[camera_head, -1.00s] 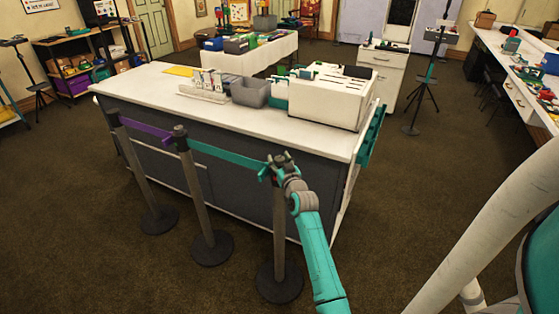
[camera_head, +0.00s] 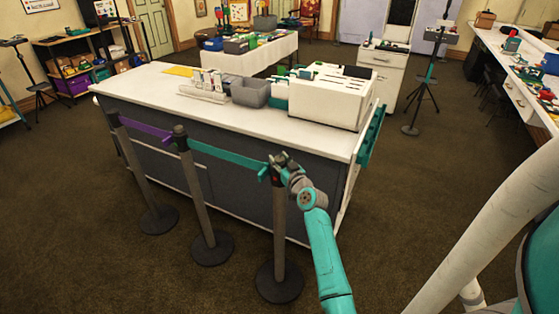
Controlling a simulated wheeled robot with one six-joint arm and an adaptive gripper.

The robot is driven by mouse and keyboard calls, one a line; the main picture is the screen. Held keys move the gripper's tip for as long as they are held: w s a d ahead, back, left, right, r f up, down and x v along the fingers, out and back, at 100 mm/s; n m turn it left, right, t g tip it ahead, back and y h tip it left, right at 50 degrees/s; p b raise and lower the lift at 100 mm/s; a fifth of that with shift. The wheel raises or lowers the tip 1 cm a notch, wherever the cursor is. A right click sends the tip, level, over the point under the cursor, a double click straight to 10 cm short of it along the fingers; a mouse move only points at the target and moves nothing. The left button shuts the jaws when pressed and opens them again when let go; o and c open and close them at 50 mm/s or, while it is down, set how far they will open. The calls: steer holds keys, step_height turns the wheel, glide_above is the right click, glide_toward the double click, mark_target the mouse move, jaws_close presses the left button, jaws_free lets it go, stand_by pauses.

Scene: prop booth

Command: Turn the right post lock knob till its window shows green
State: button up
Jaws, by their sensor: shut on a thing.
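The right post (camera_head: 280,235) stands upright on a round dark base at the front right of the counter. A teal belt (camera_head: 228,159) runs from its head to the middle post (camera_head: 197,200). My gripper (camera_head: 281,165) is at the head of the right post, shut on the lock knob there. The fingers and wrist largely hide the knob. A small red patch (camera_head: 276,181) shows on the post head just below the gripper; it is too small to tell whether it is the window. No green window shows.
The left post (camera_head: 140,180) joins the middle post by a purple belt (camera_head: 147,130). The white-topped counter (camera_head: 150,90) stands close behind the posts, with a white box (camera_head: 320,105) on it. Open carpet (camera_head: 425,170) lies to the right.

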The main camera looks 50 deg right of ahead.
steer(key=shift+n+t+y, duration=0.5)
steer(key=shift+n+y, duration=0.2)
steer(key=shift+y, duration=0.3)
steer(key=n+t+y, duration=0.1)
steer(key=n+y, duration=0.2)
steer(key=y, duration=0.1)
steer(key=shift+d+y, duration=0.15)
steer(key=shift+y, duration=0.25)
steer(key=n+y, duration=0.3)
steer(key=y, duration=0.2)
steer(key=shift+n+y, duration=0.3)
steer(key=shift+n, duration=0.1)
steer(key=n+g+y, duration=0.2)
steer(key=n+y, duration=0.1)
steer(key=y, duration=0.1)
steer(key=shift+y, duration=0.4)
steer(key=shift+n+g+y, duration=0.8)
steer(key=shift+n+y, duration=0.2)
steer(key=shift+y, duration=0.1)
steer(key=shift+a+f+n+g+y, duration=0.1)
steer(key=shift+a+n+g+y, duration=0.05)
steer(key=shift+n+g+y, duration=0.45)
steer(key=shift+a+f+n+g+y, duration=0.1)
steer(key=shift+n+g+y, duration=0.4)
steer(key=shift+g+y, duration=0.15)
steer(key=o, duration=1.2)
steer(key=shift+c, duration=0.2)
steer(key=shift+r, duration=0.1)
steer(key=shift+d+r, duration=0.1)
steer(key=shift+r, duration=0.1)
